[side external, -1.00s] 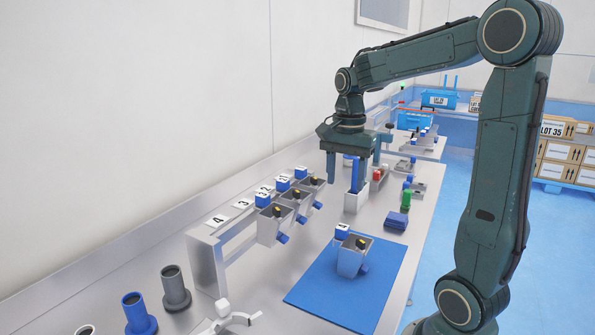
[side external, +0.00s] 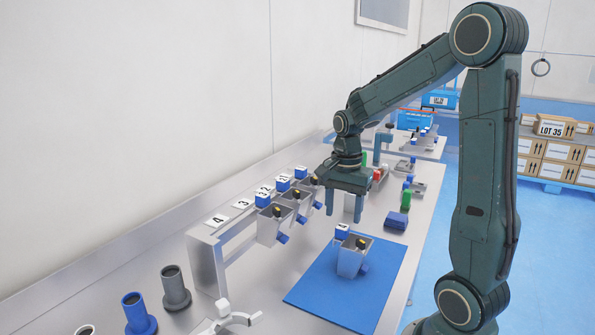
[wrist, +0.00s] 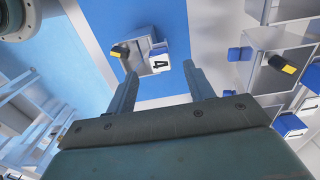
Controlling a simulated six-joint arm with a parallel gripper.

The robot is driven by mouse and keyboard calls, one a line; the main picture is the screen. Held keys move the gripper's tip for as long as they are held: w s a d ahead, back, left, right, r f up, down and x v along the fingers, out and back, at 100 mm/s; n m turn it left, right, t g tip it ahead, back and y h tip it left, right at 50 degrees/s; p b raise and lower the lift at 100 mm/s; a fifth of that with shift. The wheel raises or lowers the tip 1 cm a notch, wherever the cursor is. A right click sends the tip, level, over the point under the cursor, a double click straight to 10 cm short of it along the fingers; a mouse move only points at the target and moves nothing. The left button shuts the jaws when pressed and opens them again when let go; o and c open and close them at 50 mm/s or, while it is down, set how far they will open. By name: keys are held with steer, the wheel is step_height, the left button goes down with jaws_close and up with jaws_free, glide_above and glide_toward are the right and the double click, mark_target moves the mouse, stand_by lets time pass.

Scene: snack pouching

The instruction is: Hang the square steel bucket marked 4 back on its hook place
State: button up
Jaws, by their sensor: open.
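The square steel bucket marked 4 (side external: 349,264) stands on the blue mat (side external: 320,290), with a blue and white tag and a black and yellow piece at its top. It also shows in the wrist view (wrist: 146,66), its 4 tag readable, just beyond my fingertips. My gripper (side external: 345,210) is open and empty, pointing down, above and behind the bucket in the side view, not touching it. The hook rail (side external: 207,262) stands to the left. The place with label 4 (side external: 218,219) is at its near end, with no bucket hanging below it.
Several similar steel buckets (side external: 269,230) hang farther along the rail. Grey (side external: 174,290) and blue (side external: 138,315) cylinders stand at the near left. A dark blue block (side external: 396,221) lies beyond the mat. The mat in front of the bucket is clear.

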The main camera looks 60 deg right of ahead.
mark_target(342, 226)
steer(key=shift+f, duration=0.2)
steer(key=shift+d+f, duration=0.1)
steer(key=shift+f, duration=2.45)
jaws_close()
